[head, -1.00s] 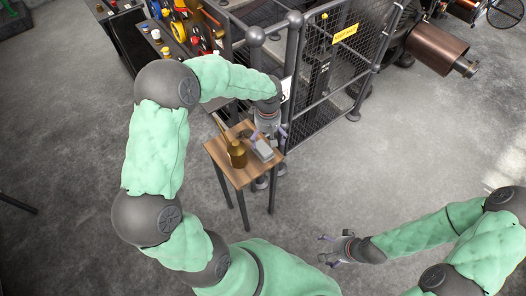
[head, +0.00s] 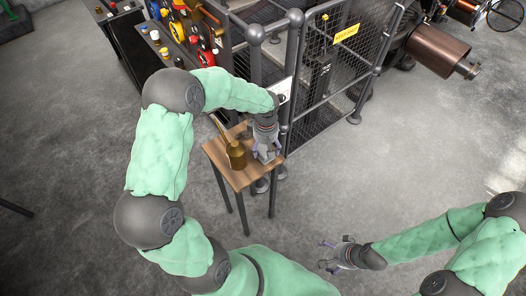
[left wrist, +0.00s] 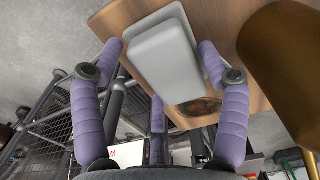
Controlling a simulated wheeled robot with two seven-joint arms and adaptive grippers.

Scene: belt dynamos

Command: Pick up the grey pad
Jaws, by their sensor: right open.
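The grey pad (left wrist: 163,58) is a light grey rounded block on a thinner grey plate, lying on a small wooden table (head: 243,179). In the left wrist view it lies between the purple fingers of my left gripper (left wrist: 161,48). Those fingers are apart, one on each side, with a gap visible at the left finger; the right fingertip is close to the pad's edge. In the head view my left gripper (head: 266,155) is over the right side of the table and mostly hides the pad. My right gripper (head: 325,253) is open and empty, off to the front right.
A brass bottle-like object (head: 237,154) stands on the table just left of my left gripper; it also shows in the left wrist view (left wrist: 285,65). A dark round thing (left wrist: 199,106) lies near the pad. A mesh fence (head: 335,65) stands behind. The floor at right is clear.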

